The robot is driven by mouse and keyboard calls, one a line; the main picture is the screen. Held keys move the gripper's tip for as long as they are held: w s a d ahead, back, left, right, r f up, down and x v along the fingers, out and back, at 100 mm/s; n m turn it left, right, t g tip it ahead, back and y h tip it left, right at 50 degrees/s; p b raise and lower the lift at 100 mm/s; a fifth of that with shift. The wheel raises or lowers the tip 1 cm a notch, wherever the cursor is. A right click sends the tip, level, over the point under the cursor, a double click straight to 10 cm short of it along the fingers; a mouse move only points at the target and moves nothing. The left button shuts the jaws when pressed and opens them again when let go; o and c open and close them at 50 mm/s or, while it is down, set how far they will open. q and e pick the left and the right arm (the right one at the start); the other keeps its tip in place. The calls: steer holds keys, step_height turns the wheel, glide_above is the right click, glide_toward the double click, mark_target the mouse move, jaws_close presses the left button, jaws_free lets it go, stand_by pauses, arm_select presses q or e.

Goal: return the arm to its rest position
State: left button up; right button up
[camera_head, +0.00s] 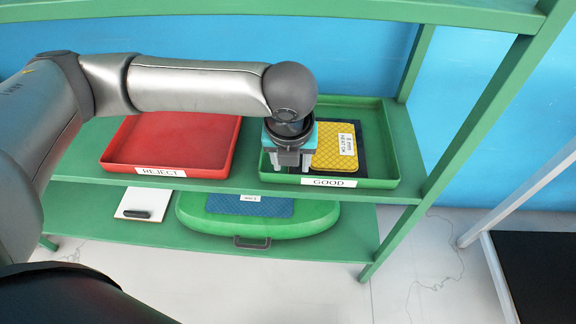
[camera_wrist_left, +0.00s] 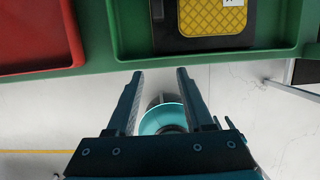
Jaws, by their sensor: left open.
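My left arm reaches in from the left across the head view. Its gripper (camera_head: 291,162) points down at the front left part of the green GOOD tray (camera_head: 385,183). The left wrist view shows its two fingers (camera_wrist_left: 160,74) apart, with nothing held between the tips. In that view the tray's front edge (camera_wrist_left: 205,57) lies beyond the fingertips. A yellow patterned pad (camera_head: 335,138) with a white label lies on a black piece in the tray; the wrist view shows it too (camera_wrist_left: 212,14). My right gripper is not in view.
A red REJECT tray (camera_head: 180,142), empty where visible, stands left on the same green shelf. The lower shelf (camera_head: 150,232) holds a green rounded board (camera_head: 310,222) with a blue pad (camera_head: 250,207) and a white board (camera_head: 150,203). A green post (camera_head: 480,120) rises at right.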

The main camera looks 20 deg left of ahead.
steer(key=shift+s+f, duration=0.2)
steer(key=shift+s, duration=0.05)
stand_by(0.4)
